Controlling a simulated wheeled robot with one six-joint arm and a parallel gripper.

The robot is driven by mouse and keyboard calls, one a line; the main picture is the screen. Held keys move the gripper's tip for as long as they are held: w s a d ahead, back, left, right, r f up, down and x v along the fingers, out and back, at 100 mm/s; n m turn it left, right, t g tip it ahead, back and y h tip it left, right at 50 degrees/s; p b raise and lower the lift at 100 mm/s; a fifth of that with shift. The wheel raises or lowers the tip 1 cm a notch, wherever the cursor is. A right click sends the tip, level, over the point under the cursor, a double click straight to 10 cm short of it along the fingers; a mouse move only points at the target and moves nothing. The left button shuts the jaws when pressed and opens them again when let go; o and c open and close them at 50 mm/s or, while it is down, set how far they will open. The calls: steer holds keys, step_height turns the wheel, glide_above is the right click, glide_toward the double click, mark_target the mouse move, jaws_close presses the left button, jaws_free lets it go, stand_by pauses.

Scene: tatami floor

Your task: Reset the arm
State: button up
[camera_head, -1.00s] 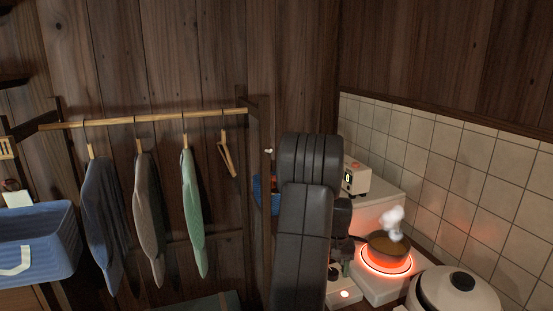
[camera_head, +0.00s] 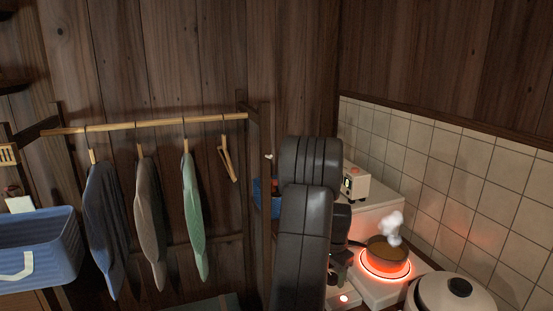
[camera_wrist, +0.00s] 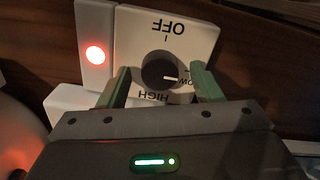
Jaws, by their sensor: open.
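My arm fills the middle of the head view, dark and upright, and mostly hides the gripper there. In the wrist view my gripper (camera_wrist: 162,76) is open, with its two green fingers on either side of a round black knob (camera_wrist: 157,80). I cannot tell whether the fingers touch the knob. The knob sits on a white panel (camera_wrist: 201,38) marked OFF, LOW and HIGH. Its white mark points toward LOW. A red light (camera_wrist: 95,54) glows beside it.
A steaming pan (camera_head: 387,250) stands on a glowing red burner (camera_head: 369,273) right of my arm. A white rice cooker (camera_head: 447,296) is at the lower right. Clothes (camera_head: 193,215) hang from a rail (camera_head: 150,124) at left, near a blue basket (camera_head: 40,250).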

steer(key=m+p, duration=0.1)
steer(key=m, duration=0.3)
steer(key=shift+r+m+p, duration=0.1)
steer(key=shift+m+p, duration=0.2)
steer(key=shift+p, duration=0.05)
steer(key=shift+m+p, duration=0.8)
steer(key=shift+m, duration=1.1)
